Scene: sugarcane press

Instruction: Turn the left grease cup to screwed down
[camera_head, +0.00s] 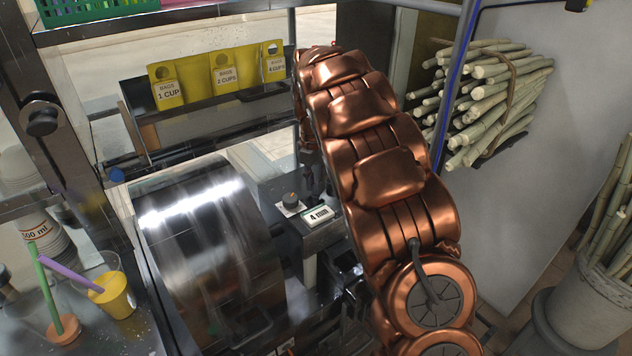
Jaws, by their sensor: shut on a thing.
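My copper arm rises from the lower right, and its far end bends down behind the press housing. My gripper (312,178) shows only as a small dark shape below the wrist, just behind the dial block. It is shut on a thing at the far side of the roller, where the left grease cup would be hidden. The cup itself cannot be made out, nor how far it is screwed down.
The shiny steel roller drum (208,245) stands left of my arm. A dark knob (291,199) and a "4 mm" label (319,214) are close by. Yellow bag holders (222,75) hang behind. Cups (117,296) stand at lower left; cane bundles (487,90) are at right.

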